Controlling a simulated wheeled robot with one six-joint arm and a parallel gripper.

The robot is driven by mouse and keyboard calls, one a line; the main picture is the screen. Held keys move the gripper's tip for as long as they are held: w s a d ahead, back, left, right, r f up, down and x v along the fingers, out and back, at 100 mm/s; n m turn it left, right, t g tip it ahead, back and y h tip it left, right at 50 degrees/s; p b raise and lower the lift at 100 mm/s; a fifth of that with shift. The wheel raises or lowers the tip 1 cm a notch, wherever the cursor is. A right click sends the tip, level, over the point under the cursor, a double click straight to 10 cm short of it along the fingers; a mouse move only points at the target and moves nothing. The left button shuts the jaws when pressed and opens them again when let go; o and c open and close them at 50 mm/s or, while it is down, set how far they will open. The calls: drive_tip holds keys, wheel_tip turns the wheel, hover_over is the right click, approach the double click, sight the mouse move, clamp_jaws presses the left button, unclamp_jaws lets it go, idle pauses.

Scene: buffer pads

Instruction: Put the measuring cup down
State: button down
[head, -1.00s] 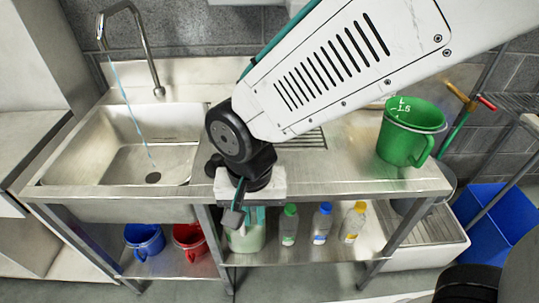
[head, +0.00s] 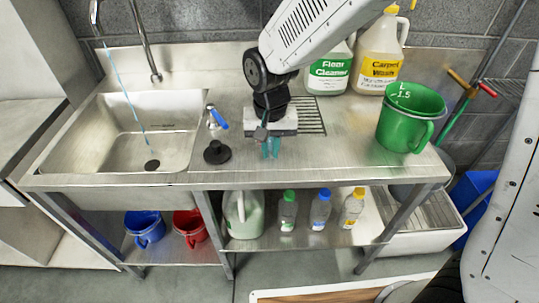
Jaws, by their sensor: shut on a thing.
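A large green measuring cup (head: 405,125) with white scale marks stands upright at the right end of the steel counter (head: 345,160), its handle toward the front right. My gripper (head: 270,150) points down over the middle of the counter, well left of the green cup and apart from it. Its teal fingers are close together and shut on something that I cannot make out. The gripper body hides part of the counter and drain grooves behind it.
A sink (head: 125,135) with running water is at left. A blue-handled valve (head: 217,118) and black stopper (head: 217,152) stand left of the gripper. Floor cleaner (head: 328,72) and carpet wash (head: 381,55) jugs stand behind. The counter between gripper and green cup is clear.

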sight(270, 157)
drive_tip(key=shift+f, duration=1.35)
drive_tip(key=shift+f, duration=0.1)
drive_tip(key=c, duration=1.5)
unclamp_jaws()
drive_tip(key=shift+f, duration=0.1)
